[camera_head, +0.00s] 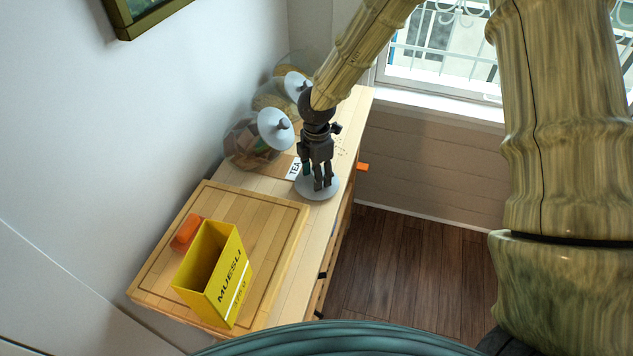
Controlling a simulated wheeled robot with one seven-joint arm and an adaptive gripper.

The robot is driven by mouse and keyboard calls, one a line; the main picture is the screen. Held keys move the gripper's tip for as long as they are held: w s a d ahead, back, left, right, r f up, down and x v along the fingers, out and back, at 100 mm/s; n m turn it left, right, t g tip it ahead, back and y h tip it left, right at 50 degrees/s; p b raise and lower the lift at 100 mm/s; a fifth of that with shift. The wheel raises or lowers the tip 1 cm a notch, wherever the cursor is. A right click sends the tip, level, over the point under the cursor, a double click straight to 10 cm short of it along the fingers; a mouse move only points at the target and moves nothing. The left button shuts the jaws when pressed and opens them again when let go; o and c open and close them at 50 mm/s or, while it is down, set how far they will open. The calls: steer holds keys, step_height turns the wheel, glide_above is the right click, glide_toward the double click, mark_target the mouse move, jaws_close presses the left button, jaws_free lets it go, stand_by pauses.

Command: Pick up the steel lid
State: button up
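A round pale grey lid (328,192), likely the steel lid, is at the right edge of the wooden cabinet top and reaches partly past it. My gripper (321,186) points down over its middle. Its dark fingers are close together at the lid's centre and hide any knob there. I cannot tell whether they are shut on it, or whether the lid rests on the wood or hangs just above it. Two similar grey lids, a near one (274,129) and a far one (296,84), sit tilted on glass jars behind my gripper.
A jar (246,147) stands by the wall; a TEA label (294,168) shows beside my gripper. A yellow MUESLI box (224,279) and an orange item (187,233) are on a cutting board (270,215). An orange piece (362,167) juts from the cabinet's right side. Open floor lies right.

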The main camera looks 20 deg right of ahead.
steer(key=c, duration=0.8)
steer(key=shift+r, duration=0.15)
steer(key=shift+c, duration=0.2)
steer(key=shift+r+b, duration=0.5)
steer(key=shift+r, duration=0.05)
step_height(320, 180, up, 2)
steer(key=shift+b, duration=0.6)
steer(key=s+d+b, duration=0.1)
steer(key=s+d, duration=0.1)
steer(key=s, duration=0.3)
steer(key=s+d+r+b, duration=0.1)
steer(key=s+d+b, duration=0.1)
steer(key=s, duration=0.2)
steer(key=s+d+b, duration=0.1)
steer(key=s+d, duration=0.2)
steer(key=s, duration=0.2)
steer(key=shift+s+r+b, duration=0.3)
steer(key=shift+r, duration=0.05)
jaws_close()
